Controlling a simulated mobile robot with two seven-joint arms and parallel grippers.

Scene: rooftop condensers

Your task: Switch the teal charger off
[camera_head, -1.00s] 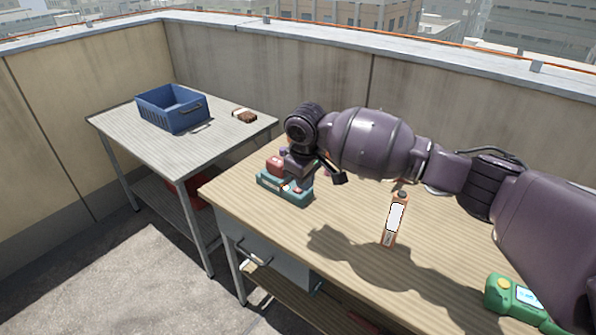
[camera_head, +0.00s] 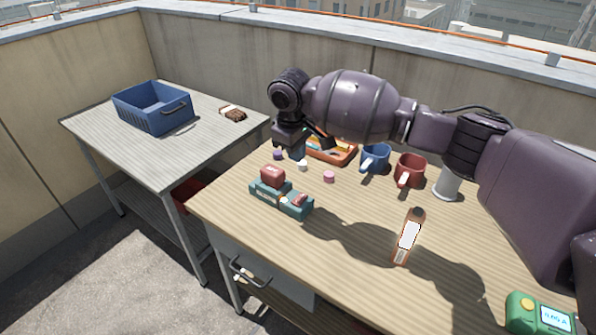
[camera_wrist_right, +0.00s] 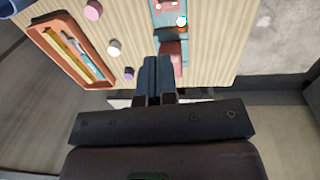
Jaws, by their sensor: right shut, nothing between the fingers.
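The teal charger (camera_head: 265,194) stands on the wooden workbench near its left edge. A dark red block (camera_head: 272,175) sits on its left part. A small red part, maybe the switch, and an orange spot show on its right part; I cannot tell the switch position. My right gripper (camera_head: 298,153) is raised above the bench, behind the charger and apart from it. In the right wrist view its fingers (camera_wrist_right: 155,78) are together and empty, with part of the charger (camera_wrist_right: 168,16) beyond them. My left gripper is not in view.
An orange tray (camera_head: 335,155), a blue mug (camera_head: 375,159) and a red mug (camera_head: 409,171) stand behind. An orange device (camera_head: 400,257) and a green meter (camera_head: 527,315) lie nearer. A blue crate (camera_head: 150,118) stands on the left table.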

